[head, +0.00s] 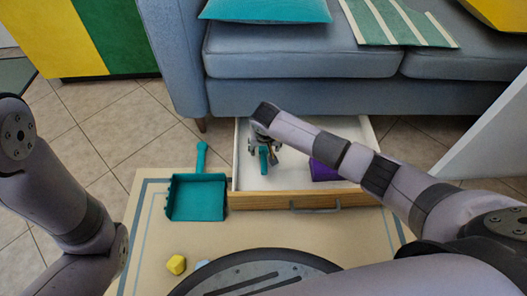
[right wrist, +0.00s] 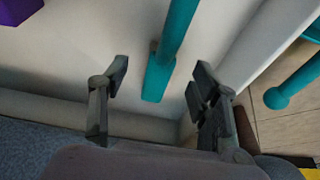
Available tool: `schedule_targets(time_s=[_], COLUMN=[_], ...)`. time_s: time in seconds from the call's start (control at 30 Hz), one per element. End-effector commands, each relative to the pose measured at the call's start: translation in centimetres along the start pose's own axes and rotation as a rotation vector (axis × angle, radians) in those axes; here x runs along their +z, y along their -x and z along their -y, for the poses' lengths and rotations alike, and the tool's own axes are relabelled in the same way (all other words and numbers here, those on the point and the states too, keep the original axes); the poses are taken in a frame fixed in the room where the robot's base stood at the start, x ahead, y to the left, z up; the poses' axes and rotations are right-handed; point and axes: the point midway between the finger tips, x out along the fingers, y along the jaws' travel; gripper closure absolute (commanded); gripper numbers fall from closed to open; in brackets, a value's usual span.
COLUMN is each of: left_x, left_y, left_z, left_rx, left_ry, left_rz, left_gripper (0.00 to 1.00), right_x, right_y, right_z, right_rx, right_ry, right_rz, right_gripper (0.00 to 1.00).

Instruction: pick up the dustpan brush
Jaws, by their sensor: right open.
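A teal bar-shaped thing, which I take to be the dustpan brush (head: 264,160), lies in the open white drawer. In the head view my gripper hides part of it. In the right wrist view the brush (right wrist: 174,40) runs down from the top edge and ends between the fingers. My right gripper (head: 268,147) reaches into the drawer. Its fingers (right wrist: 158,82) are open on either side of the brush end, with gaps on both sides. I cannot tell how far above it they are. My left arm shows at the left, its gripper out of frame.
The drawer (head: 262,201) has a wooden front and holds a purple box (head: 325,171). A teal dustpan (head: 197,200) lies on the beige rug left of it. A yellow piece (head: 176,264) lies nearer. A blue-grey sofa (head: 300,55) stands behind.

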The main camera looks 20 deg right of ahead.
Motion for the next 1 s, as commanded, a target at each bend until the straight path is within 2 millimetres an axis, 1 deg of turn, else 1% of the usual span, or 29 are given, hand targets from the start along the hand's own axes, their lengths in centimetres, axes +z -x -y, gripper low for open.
schedule_targets(time_s=[0.03, 0.2, 0.3, 0.4, 0.5, 0.73, 1.0], left_x=[-0.2, -1.0, -1.4, -1.6, -1.7, -1.6, -1.6], left_y=[0.6, 2.9, 4.0, 4.6, 4.8, 4.6, 4.6], left_z=[-0.1, -0.6, -0.8, -0.9, -1.0, -1.0, -1.0], left_rx=[0.0, 0.0, 0.0, 0.0, 0.0, 0.0, 0.0], left_ry=[0.0, 0.0, 0.0, 0.0, 0.0, 0.001, 0.001], left_rz=[0.0, 0.0, 0.001, 0.0, 0.0, 0.0, 0.0], left_gripper=[0.82, 0.82, 0.82, 0.82, 0.82, 0.82, 0.82], right_x=[0.3, 0.8, 0.8, 0.7, 0.6, 0.6, 0.6], right_y=[-0.7, -3.0, -4.1, -4.9, -5.1, -5.0, -5.0], right_z=[0.1, 0.3, 0.4, 0.4, 0.4, 0.4, 0.4], right_rx=[0.0, -0.001, -0.001, 0.0, -0.001, 0.0, 0.0], right_ry=[0.0, -0.002, -0.002, -0.003, 0.0, 0.0, 0.0], right_rz=[0.002, 0.003, 0.003, 0.002, 0.002, 0.002, 0.002], right_gripper=[0.43, 0.43, 0.43, 0.43, 0.43, 0.43, 0.61])
